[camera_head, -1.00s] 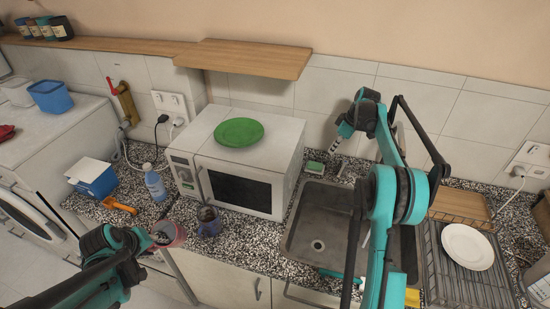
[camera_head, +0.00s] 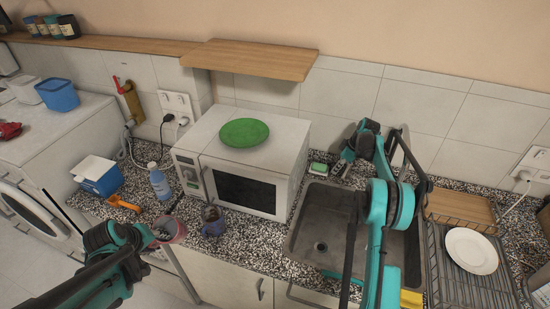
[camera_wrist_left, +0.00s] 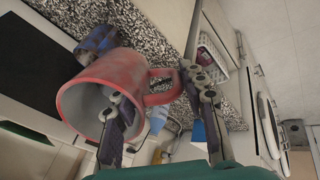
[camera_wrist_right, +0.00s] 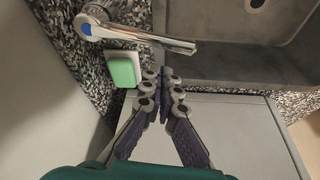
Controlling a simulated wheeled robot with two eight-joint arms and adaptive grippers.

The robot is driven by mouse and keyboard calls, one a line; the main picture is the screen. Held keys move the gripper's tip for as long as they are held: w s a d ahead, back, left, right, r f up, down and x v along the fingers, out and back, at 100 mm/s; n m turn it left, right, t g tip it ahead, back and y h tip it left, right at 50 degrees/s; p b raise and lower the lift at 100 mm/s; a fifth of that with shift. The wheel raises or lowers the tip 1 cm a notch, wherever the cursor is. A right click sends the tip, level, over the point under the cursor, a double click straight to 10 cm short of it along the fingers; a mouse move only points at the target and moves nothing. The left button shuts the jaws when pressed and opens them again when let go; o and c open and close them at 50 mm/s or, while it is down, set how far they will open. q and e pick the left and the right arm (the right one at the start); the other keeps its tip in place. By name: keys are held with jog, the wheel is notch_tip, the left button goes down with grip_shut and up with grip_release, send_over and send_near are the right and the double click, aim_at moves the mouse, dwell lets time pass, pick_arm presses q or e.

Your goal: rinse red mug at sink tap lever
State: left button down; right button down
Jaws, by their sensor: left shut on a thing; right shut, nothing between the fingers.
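The red mug (camera_head: 175,231) is in my left gripper (camera_head: 158,233), in front of the counter edge left of the sink. In the left wrist view the mug (camera_wrist_left: 82,88) is tilted on its side; one finger of the left gripper (camera_wrist_left: 152,85) is in its mouth and the other is beyond the handle. My right gripper (camera_head: 347,157) is shut and empty at the back of the sink (camera_head: 305,245). In the right wrist view the tap (camera_wrist_right: 150,38), with a blue-dotted lever end, lies just ahead of the right gripper (camera_wrist_right: 163,75). Its contact with the tap is unclear.
A green sponge (camera_wrist_right: 123,70) in a white holder sits beside the tap. A dark blue mug (camera_head: 213,222) stands by the microwave (camera_head: 240,185), behind the red mug. A dish rack (camera_head: 465,285) with a white plate is right of the sink. The sink basin looks empty.

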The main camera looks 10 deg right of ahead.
aim_at(345, 175)
jog(key=shift+s+d, duration=0.75)
jog(key=shift+s, duration=0.1)
jog(key=shift+r, duration=0.1)
jog(key=shift+s+d+n, duration=0.3)
jog(key=shift+n, duration=0.2)
jog(key=shift+s+d+b, duration=0.35)
jog(key=shift+b, duration=0.25)
jog(key=shift+a, duration=0.1)
